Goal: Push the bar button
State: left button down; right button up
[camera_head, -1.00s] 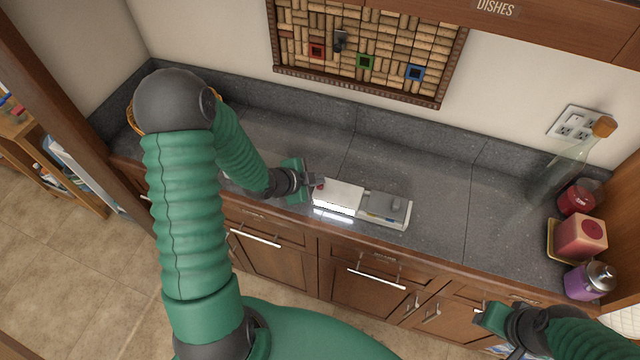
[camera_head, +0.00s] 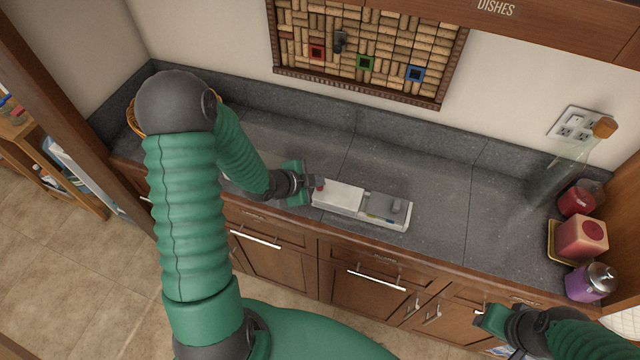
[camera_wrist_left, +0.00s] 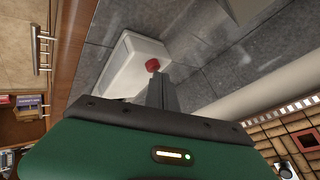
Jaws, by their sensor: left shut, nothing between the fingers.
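A white box (camera_head: 340,196) lies on the dark counter, with a grey section (camera_head: 388,207) at its right end. A small red button (camera_head: 320,186) is on the box's left end; it also shows in the left wrist view (camera_wrist_left: 152,65). My left gripper (camera_head: 314,187) is at that left end, shut and empty. In the left wrist view its fingertips (camera_wrist_left: 161,80) are right at the red button; whether they touch it I cannot tell. My right gripper (camera_head: 486,318) is low at the right, away from the box, its fingers not clearly shown.
The grey stone counter (camera_head: 440,185) is clear around the box. A glass bottle with a cork (camera_head: 560,170), a red jar (camera_head: 578,198), a pink block (camera_head: 580,238) and a purple jar (camera_head: 590,282) stand at the right. A cork board (camera_head: 390,50) hangs behind.

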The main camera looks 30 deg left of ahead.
aim_at(317, 190)
pick_arm(q)
jog(key=shift+r+p, duration=0.4)
jog(key=shift+r, duration=0.3)
notch_tip(317, 190, up, 6)
jog(key=p, duration=0.5)
